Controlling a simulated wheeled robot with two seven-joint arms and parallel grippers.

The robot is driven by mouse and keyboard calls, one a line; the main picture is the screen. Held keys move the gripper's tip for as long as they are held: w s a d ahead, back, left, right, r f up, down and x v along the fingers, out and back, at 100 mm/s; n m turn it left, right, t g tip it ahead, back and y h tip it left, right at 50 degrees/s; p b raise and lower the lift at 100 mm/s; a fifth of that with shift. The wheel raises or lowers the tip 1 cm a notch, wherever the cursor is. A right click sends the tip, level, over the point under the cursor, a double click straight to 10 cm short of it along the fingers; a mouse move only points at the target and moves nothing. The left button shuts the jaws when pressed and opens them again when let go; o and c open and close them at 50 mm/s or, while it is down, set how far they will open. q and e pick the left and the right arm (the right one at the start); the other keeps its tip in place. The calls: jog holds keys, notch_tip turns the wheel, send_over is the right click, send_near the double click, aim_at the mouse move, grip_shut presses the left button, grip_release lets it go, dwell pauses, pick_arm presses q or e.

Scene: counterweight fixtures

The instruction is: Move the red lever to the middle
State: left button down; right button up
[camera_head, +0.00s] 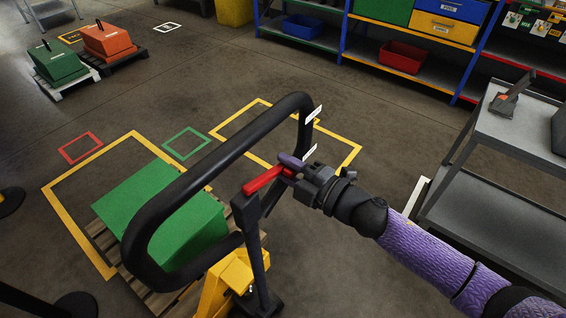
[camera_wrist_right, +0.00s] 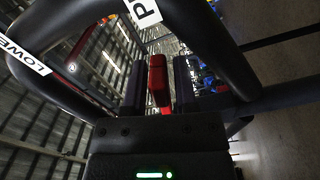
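The red lever (camera_head: 264,179) sits on the black handle (camera_head: 167,211) of a yellow pallet jack (camera_head: 226,285), near the loop's right side. My right gripper (camera_head: 290,166) is at the lever's right end. In the right wrist view the red lever (camera_wrist_right: 159,84) stands between the two dark fingers of my right gripper (camera_wrist_right: 159,88), which lie close on both sides of it. White labels show on the handle; one in the wrist view (camera_wrist_right: 27,55) reads LOWER. My left gripper is not in view.
A green block (camera_head: 165,210) rests on a wooden pallet beyond the handle. A grey cart (camera_head: 500,140) stands at the right, near my right arm. Shelves with bins (camera_head: 402,57) line the back. Open floor with painted outlines lies between.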

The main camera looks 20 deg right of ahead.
jog(key=shift+w+a, duration=0.35)
jog(key=shift+w, duration=0.15)
jog(key=shift+c, duration=0.3)
grip_shut()
dwell(0.8)
